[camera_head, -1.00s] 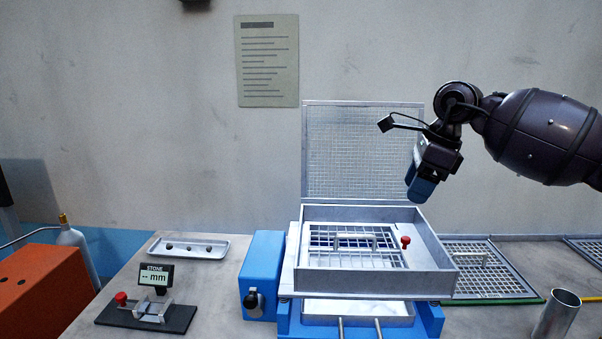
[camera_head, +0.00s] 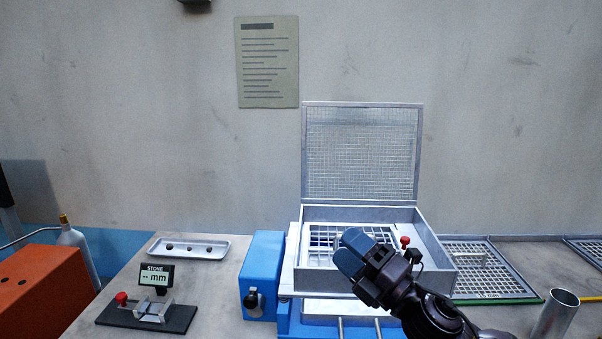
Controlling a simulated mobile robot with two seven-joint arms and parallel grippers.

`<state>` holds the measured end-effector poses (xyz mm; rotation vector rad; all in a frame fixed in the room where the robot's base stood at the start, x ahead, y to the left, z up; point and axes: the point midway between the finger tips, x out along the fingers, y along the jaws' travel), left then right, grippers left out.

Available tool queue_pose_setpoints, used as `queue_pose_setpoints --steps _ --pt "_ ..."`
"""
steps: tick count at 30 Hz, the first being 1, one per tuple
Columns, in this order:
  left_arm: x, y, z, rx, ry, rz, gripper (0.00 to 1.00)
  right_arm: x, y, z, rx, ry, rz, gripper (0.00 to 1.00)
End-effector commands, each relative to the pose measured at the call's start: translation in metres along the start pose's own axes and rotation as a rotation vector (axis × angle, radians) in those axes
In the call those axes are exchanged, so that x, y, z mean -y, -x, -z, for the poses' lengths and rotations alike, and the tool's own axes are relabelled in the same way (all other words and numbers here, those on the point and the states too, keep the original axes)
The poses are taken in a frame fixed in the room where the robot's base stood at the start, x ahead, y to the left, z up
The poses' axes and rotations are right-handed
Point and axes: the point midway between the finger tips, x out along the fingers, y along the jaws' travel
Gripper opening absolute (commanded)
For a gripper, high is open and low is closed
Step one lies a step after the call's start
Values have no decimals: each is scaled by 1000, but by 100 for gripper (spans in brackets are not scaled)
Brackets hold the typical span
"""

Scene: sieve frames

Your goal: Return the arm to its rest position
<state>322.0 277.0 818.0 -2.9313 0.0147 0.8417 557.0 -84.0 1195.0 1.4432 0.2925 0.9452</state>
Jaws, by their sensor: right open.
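My right gripper (camera_head: 350,249) has blue fingertips and shows in front of the sieve box (camera_head: 440,250), hiding part of its front wall and of the grid inside. It is open, and I see nothing held in it. My right arm comes in from the lower right edge. The box is a grey metal tray with a raised mesh lid (camera_head: 362,150) at its back and a red knob (camera_head: 405,241) inside. My left gripper is not in view.
The box sits on a blue machine (camera_head: 264,275). At left are a gauge with a display (camera_head: 157,275), a tray of dark stones (camera_head: 188,247) and an orange box (camera_head: 40,295). At right are a sieve frame (camera_head: 485,268) and a metal cup (camera_head: 556,315).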

Motion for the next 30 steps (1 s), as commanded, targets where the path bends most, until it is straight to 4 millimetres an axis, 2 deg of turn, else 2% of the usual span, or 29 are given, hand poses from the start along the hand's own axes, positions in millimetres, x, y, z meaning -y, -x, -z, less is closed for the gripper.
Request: queue_pose_setpoints --steps 8,13,17,18,21,24,30 --pt "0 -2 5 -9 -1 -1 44 45 93 -31 576 -489 114 54" --pt "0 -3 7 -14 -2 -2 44 80 171 -30 921 -767 224 54" --pt "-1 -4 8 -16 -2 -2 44 103 237 -12 1181 -968 324 54" --pt "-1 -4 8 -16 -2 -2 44 108 257 -3 1259 -1028 358 54" --pt "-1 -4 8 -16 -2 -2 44 116 301 19 1427 -1152 435 54" --pt "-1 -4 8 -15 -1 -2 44 120 332 40 1550 -1241 496 54" --pt "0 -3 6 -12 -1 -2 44 119 375 73 1723 -1361 590 54"
